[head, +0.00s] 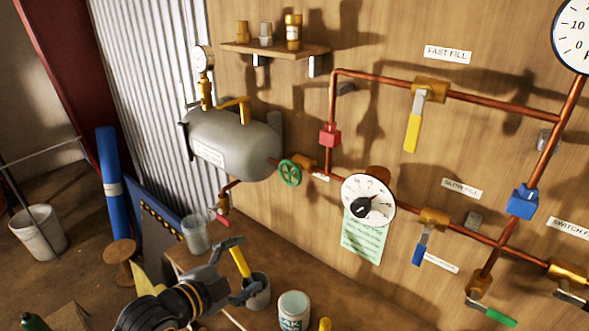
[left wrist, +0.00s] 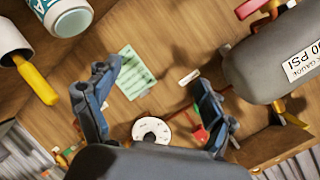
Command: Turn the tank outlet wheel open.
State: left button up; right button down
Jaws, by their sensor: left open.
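The green tank outlet wheel (head: 290,172) sits on the copper pipe at the right end of the grey tank (head: 235,145), against the wooden wall. My left gripper (head: 243,268) is in the lower part of the head view, below the wheel and apart from it. Its two fingers are spread, with nothing held between them. The left wrist view shows the open fingers (left wrist: 155,76) with the wall beyond and the tank (left wrist: 285,55) at the right. I cannot make out the wheel clearly there; the right finger covers part of that area. My right gripper is not in view.
A cup (head: 257,291) with a yellow-handled tool (head: 239,262) stands beside my left gripper. A white tub (head: 293,309) is to its right. A dial (head: 368,200) and a green sheet (head: 363,240) are on the wall right of the wheel. A shelf (head: 275,50) hangs above.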

aim_at(288, 173)
pick_arm(q)
jog(key=w+r+m+t+h, duration=0.1)
jog(key=w+r+m+h, duration=0.1)
jog(key=r+m, duration=0.3)
jog(key=w+r+m+t+h, duration=0.1)
jog(key=w+r+m+h, duration=0.15)
jog(key=r, duration=0.55)
jog(key=shift+y, duration=0.25)
jog(key=p+x, duration=0.4)
jog(key=x, duration=0.8)
jog(key=shift+d+r+p, duration=0.1)
jog(key=shift+d+p, duration=0.25)
jog(key=shift+w+d, duration=0.4)
jog(key=shift+w, duration=0.15)
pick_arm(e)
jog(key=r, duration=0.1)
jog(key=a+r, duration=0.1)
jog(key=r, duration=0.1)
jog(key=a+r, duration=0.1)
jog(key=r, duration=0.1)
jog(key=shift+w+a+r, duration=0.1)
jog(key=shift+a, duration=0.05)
pick_arm(q)
jog(key=shift+n, duration=0.25)
jog(key=c, duration=1.2)
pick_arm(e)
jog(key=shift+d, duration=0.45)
